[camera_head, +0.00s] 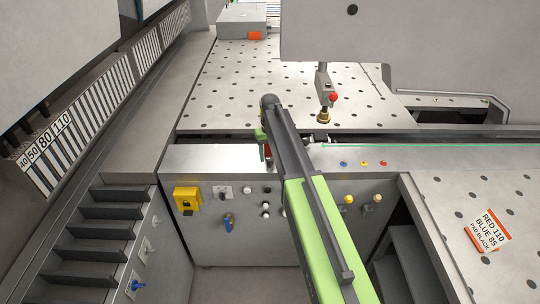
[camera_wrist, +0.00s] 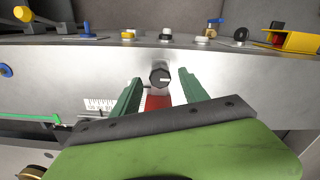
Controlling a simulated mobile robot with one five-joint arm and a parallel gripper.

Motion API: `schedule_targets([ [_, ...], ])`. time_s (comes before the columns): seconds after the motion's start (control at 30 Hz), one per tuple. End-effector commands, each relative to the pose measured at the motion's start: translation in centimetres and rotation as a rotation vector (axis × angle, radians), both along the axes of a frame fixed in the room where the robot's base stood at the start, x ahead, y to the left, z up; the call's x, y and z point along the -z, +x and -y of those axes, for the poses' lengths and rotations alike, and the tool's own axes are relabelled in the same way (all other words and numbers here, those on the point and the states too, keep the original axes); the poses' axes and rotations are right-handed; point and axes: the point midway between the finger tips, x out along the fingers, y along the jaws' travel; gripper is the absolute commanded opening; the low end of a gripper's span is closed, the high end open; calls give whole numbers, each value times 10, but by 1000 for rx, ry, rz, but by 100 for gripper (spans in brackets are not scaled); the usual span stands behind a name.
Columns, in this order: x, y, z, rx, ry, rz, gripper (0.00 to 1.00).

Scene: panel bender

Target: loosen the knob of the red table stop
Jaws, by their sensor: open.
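A panel below the rail carries a yellow switch box (camera_head: 187,199), a blue valve (camera_head: 228,222) and several knobs. Coloured buttons (camera_head: 363,164) sit on the rail to the right. A card (camera_head: 483,231) reads RED 110, BLUE 85, PAD BLACK. The perforated table (camera_head: 230,85) lies behind.

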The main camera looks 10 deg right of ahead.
Motion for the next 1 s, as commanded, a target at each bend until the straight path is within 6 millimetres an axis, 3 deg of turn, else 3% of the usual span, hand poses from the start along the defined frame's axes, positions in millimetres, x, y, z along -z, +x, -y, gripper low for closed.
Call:
schedule_targets([
  [0.7, -156, 0, 0, 0, 0, 0, 52],
  [0.83, -166, 0, 0, 0, 0, 0, 52],
  [1.0, -164, 0, 0, 0, 0, 0, 52],
])
